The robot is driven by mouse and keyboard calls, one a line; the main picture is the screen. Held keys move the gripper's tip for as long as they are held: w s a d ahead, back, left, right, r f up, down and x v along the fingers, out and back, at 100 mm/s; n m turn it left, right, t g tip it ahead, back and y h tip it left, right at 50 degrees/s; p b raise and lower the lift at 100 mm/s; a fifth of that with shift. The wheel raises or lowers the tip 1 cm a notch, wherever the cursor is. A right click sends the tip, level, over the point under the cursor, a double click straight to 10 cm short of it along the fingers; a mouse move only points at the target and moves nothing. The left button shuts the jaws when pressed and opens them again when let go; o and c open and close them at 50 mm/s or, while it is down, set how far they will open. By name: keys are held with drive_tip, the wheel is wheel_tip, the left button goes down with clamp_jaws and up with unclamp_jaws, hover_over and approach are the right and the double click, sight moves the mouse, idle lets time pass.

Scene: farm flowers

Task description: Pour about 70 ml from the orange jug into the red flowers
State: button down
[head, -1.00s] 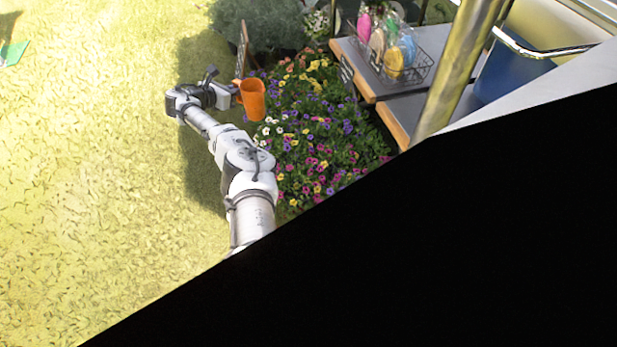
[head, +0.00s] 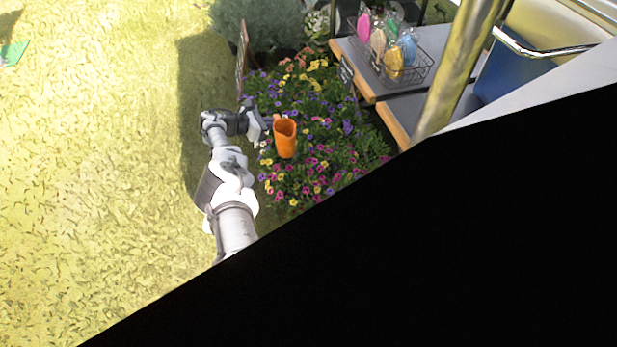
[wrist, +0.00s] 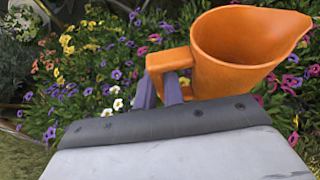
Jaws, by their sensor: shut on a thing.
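The orange jug (head: 285,138) is held above the flower bed in the head view. In the wrist view the orange jug (wrist: 235,55) has its handle at the left, between the fingers of my gripper (wrist: 160,92), and its spout points right. My gripper (head: 266,122) is shut on the handle. The jug looks close to upright, and I cannot make out any liquid in it. Red-pink flowers (head: 310,168) lie below and right of the jug, mixed with yellow and purple ones. More pink flowers (wrist: 292,82) show beside the jug in the wrist view. The jug hides part of the bed.
A wooden-edged table (head: 358,75) with a wire basket (head: 418,70) of wrapped items stands right of the bed. A metal pole (head: 455,75) rises nearby. A small sign (head: 241,58) stands at the bed's back left. Open grass (head: 90,150) lies left.

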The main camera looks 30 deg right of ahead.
drive_tip(key=shift+s+d+f, duration=0.1)
drive_tip(key=shift+s+f, duration=0.4)
drive_tip(key=shift+s, duration=0.25)
drive_tip(key=shift+s+d+f+m+g, duration=0.15)
drive_tip(key=shift+s+f+m+g, duration=0.35)
drive_tip(key=shift+s+f, duration=0.45)
drive_tip(key=shift+s+d+f+m+g, duration=0.1)
drive_tip(key=shift+s+f+m+g, duration=0.4)
drive_tip(key=shift+s+f, duration=0.4)
drive_tip(key=shift+r, duration=0.15)
